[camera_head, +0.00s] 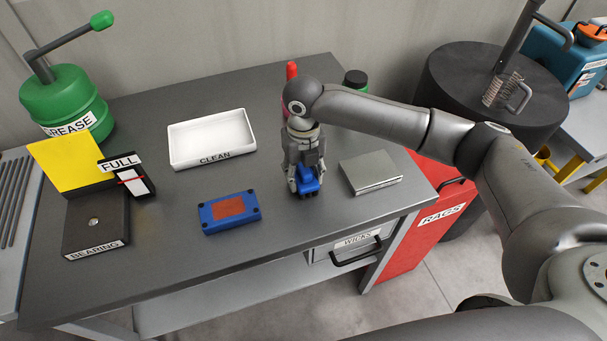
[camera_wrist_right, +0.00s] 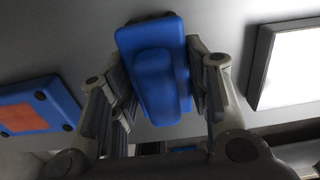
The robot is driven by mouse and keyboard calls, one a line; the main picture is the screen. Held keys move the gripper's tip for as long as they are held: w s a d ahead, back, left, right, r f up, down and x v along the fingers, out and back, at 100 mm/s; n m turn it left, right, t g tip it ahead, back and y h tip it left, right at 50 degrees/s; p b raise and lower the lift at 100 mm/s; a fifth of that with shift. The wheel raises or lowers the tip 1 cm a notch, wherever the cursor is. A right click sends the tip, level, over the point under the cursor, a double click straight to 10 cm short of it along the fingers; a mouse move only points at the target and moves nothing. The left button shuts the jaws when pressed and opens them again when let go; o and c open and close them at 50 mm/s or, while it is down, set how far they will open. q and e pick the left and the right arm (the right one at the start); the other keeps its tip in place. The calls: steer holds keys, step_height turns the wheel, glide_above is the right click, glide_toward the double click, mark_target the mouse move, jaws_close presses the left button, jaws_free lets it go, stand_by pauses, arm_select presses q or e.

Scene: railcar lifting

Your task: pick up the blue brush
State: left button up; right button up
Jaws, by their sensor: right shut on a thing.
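The blue brush (camera_head: 308,181) is at the right-centre of the dark workbench, upright under my right gripper (camera_head: 305,176). In the right wrist view the brush (camera_wrist_right: 157,70) shows as a blue block with a raised grip, between the two fingers of my right gripper (camera_wrist_right: 155,85). The fingers are shut on it from both sides. The brush is at or very close to the bench top; I cannot tell whether it touches. My left gripper is not in view.
A blue box with an orange top (camera_head: 229,212) lies to the left of the brush, and a silver box (camera_head: 370,172) lies close to its right. A white CLEAN tray (camera_head: 183,157) stands behind. A BEARING stand (camera_head: 92,222) is at the left. Bare bench lies in front.

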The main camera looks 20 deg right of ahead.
steer(key=shift+r, duration=0.4)
steer(key=s+a+r+b, duration=0.3)
steer(key=s+a+r, duration=0.6)
steer(key=r, duration=0.3)
steer(key=shift+s+a, duration=0.3)
steer(key=shift+s, duration=0.3)
